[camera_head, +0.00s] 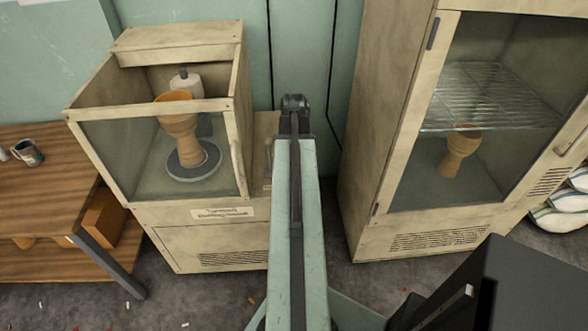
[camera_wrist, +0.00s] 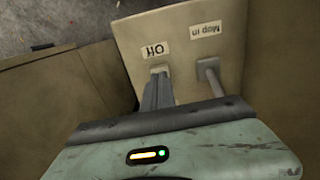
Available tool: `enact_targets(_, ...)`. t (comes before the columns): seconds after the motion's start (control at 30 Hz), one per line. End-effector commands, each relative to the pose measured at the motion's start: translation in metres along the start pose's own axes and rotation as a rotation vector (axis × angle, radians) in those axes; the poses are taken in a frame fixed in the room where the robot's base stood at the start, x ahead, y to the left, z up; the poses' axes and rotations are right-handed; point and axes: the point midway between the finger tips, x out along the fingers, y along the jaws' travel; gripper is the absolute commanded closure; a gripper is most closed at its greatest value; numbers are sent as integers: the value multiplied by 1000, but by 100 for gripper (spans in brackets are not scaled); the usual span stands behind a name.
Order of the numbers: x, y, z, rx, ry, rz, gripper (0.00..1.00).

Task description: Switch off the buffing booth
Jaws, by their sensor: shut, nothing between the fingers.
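The buffing booth (camera_head: 160,115) is a cream cabinet with a glass front at left in the head view. A goblet drum (camera_head: 178,120) stands upright on a round grey turntable (camera_head: 193,162) inside it. In the wrist view a cream panel (camera_wrist: 183,32) carries an upside-down "Off" label (camera_wrist: 155,50) and a "Mop in" label (camera_wrist: 205,29). A grey lever (camera_wrist: 212,78) sits by "Mop in". A small pale control (camera_wrist: 159,69) shows by "Off", mostly hidden by my fingers. My gripper (camera_wrist: 158,82) is shut and empty, its tips at that control; contact cannot be told.
A tall cream cabinet (camera_head: 390,130) with a wire rack (camera_head: 490,97) and another drum (camera_head: 460,152) stands at right. A wooden table (camera_head: 45,180) with a mug (camera_head: 27,152) is at left. A dark box (camera_head: 460,290) is at front right.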

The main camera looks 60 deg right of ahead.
Motion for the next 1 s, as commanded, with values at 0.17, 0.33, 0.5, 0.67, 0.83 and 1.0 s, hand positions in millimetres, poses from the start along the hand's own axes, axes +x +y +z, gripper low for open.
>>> enact_targets(0.17,1,0,0,0,0,0,100)
enact_targets(0.33,4,0,0,-1,0,0,100)
enact_targets(0.5,7,0,0,-1,0,0,100)
enact_targets(0.67,9,-1,0,-1,0,0,100)
enact_targets(0.83,12,-1,0,-1,0,0,100)
enact_targets(1.0,14,-1,0,-1,0,0,100)
